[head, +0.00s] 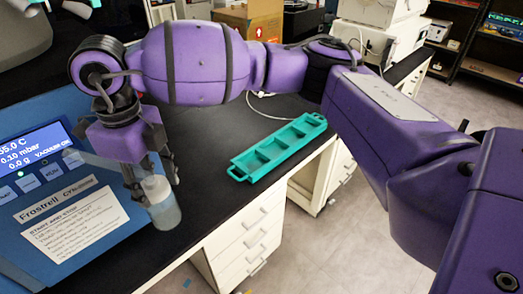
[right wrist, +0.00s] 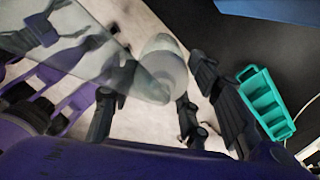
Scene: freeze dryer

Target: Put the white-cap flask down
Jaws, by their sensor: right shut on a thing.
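The white-cap flask (head: 163,212) is a pale, translucent bottle at the left of the head view. It looks nearly upright, over the black bench top just right of the freeze dryer's front. My right gripper (head: 155,183) comes down from above with its dark fingers around the flask's upper part, shut on it. The fingers partly hide the cap. In the right wrist view, the flask (right wrist: 163,68) shows as a pale round shape beyond the fingers. I cannot tell whether its base touches the bench.
The blue freeze dryer (head: 110,180) with its lit panel stands close on the left. A teal rack (head: 275,150) with several empty compartments lies near the bench's front edge. The black bench (head: 215,155) is clear between flask and rack. A cardboard box (head: 250,22) stands behind.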

